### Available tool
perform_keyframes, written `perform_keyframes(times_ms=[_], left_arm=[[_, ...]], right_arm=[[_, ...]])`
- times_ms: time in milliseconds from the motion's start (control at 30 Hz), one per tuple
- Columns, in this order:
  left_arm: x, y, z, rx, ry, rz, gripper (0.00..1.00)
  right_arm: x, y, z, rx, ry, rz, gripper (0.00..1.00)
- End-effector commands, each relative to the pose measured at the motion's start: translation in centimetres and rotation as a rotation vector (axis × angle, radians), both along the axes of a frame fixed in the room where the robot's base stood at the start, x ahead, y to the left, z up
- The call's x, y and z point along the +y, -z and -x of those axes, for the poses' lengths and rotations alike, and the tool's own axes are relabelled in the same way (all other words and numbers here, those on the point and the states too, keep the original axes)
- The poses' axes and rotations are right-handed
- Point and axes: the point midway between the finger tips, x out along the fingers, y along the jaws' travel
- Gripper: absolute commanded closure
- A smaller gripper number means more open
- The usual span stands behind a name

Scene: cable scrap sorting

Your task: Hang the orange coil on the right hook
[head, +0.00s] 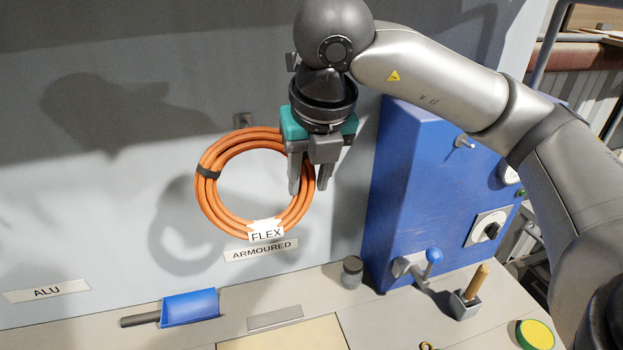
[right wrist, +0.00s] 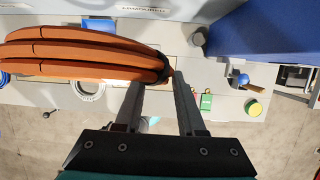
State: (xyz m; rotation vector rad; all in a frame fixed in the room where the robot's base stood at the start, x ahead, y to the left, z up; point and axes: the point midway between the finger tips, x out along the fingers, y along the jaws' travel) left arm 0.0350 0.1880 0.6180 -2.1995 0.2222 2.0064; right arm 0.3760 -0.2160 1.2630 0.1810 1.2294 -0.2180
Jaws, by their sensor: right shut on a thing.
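The orange coil (head: 207,205) is upright in front of the grey back panel in the head view, with a dark band at its left and a white FLEX tag (head: 266,232) at its bottom. My right gripper (head: 308,188) points down at the coil's right side and is shut on it. In the right wrist view the coil (right wrist: 80,55) reaches from the left to the tips of the fingers (right wrist: 160,90). A hook's grey mount (head: 243,119) shows just above the coil's top; I cannot tell whether the coil rests on it. My left gripper is out of view.
An ARMOURED label (head: 261,250) is below the coil and an ALU label (head: 46,291) is at the left. A blue cabinet (head: 410,190) with knobs stands close to my right arm. A blue scoop (head: 190,307) and a dark cylinder (head: 352,272) are on the bench.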

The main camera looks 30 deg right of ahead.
Motion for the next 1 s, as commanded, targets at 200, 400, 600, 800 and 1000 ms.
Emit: perform_keyframes(times_ms=[200,400,600,800,1000], left_arm=[[0.0,-0.3,0.0,0.0,-0.001,0.0,1.0],[0.0,-0.6,0.0,0.0,-0.001,0.0,1.0],[0.0,-0.9,0.0,-0.001,-0.001,0.0,1.0],[0.0,-1.2,0.0,-0.001,-0.001,-0.001,1.0],[0.0,-1.5,-0.1,-0.001,-0.002,-0.001,1.0]], right_arm=[[-0.3,0.0,-1.3,-0.002,0.0,-0.002,1.0],[-0.6,0.1,-2.5,-0.001,-0.002,-0.001,1.0],[-0.9,0.2,-3.6,-0.003,-0.001,-0.002,1.0],[-1.2,0.3,-4.8,-0.002,-0.001,0.0,1.0],[-1.5,0.3,-6.0,-0.002,-0.001,-0.002,1.0]])
